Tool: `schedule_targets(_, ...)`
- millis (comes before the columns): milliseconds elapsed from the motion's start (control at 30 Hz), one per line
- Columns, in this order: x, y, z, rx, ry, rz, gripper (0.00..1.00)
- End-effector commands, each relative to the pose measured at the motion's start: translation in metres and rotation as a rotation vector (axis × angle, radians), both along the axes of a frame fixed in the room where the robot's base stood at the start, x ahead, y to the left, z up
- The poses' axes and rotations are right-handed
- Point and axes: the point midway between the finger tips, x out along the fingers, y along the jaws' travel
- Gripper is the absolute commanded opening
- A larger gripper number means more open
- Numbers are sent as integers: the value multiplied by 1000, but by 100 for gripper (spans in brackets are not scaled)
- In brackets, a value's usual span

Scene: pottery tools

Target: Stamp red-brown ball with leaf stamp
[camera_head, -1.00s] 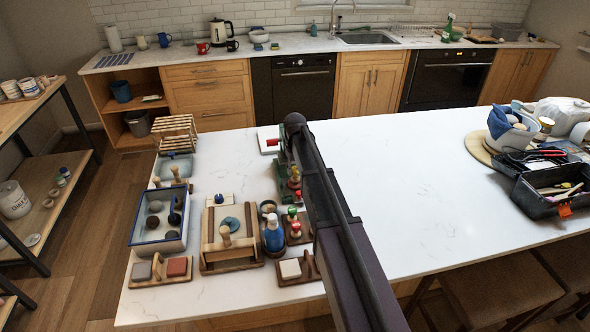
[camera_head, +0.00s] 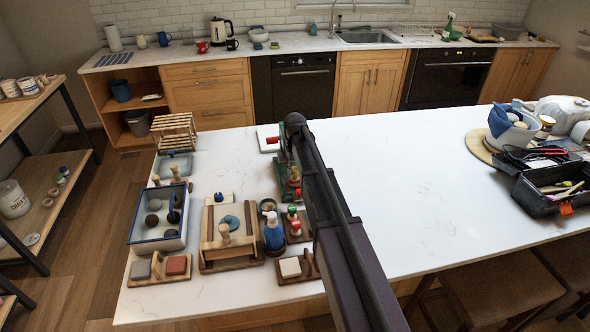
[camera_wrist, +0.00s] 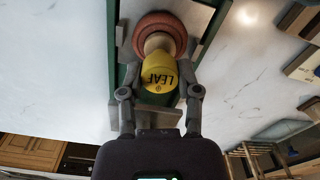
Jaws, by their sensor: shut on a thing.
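The leaf stamp (camera_wrist: 160,77) has a yellow top marked LEAF and a pale wooden neck. My gripper (camera_wrist: 160,68) is shut on it in the wrist view, one finger on each side. The red-brown ball (camera_wrist: 176,22) shows as a rounded red-brown form around the stamp's far end. The stamp overlaps it; I cannot tell whether they touch or whether a mark is pressed in. The ball lies within a green-edged holder (camera_wrist: 120,45).
Left of my arm stand a blue bottle (camera_head: 273,235), a wooden press (camera_head: 230,258) and a blue-rimmed tray (camera_head: 158,242) with several dark balls. More stamps (camera_head: 294,222) stand close by the arm. The counter (camera_head: 410,190) to the right is clear up to a black toolbox (camera_head: 535,200).

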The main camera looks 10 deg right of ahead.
Motion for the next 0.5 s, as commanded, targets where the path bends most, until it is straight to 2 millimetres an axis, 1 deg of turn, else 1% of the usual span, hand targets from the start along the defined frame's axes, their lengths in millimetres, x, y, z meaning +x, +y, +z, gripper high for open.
schedule_targets(300, 0, 0, 1, 0, 0, 0, 3)
schedule_targets(500, 0, 0, 9, 0, 0, 0, 3)
